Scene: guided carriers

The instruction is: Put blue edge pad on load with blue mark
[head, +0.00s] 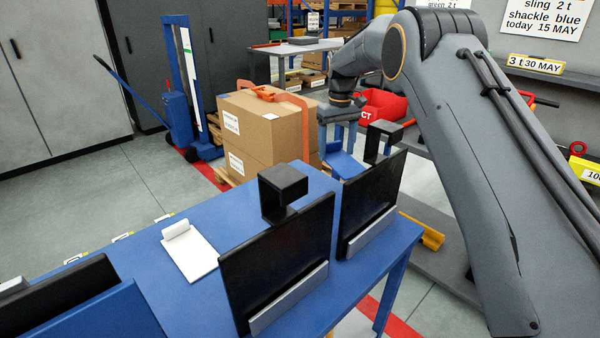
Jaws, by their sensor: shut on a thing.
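My gripper (340,117) is at the upper middle of the head view, beyond the blue table and just right of the carton load. It points down and is shut on a blue angled piece (345,164), which looks like the blue edge pad. The table edge and a black panel hide part of it. The load (262,138) is brown cartons stacked on a wooden pallet, with white labels. An orange piece (268,92) and an orange strap lie over its top. I cannot make out a blue mark on this load.
The blue table (150,262) in front bears two upright black panels (290,260), black brackets (282,186) and a white clipboard (190,250). A red bin (384,106) stands behind my arm. A blue lift truck (190,110) stands left of the load. Floor at left is clear.

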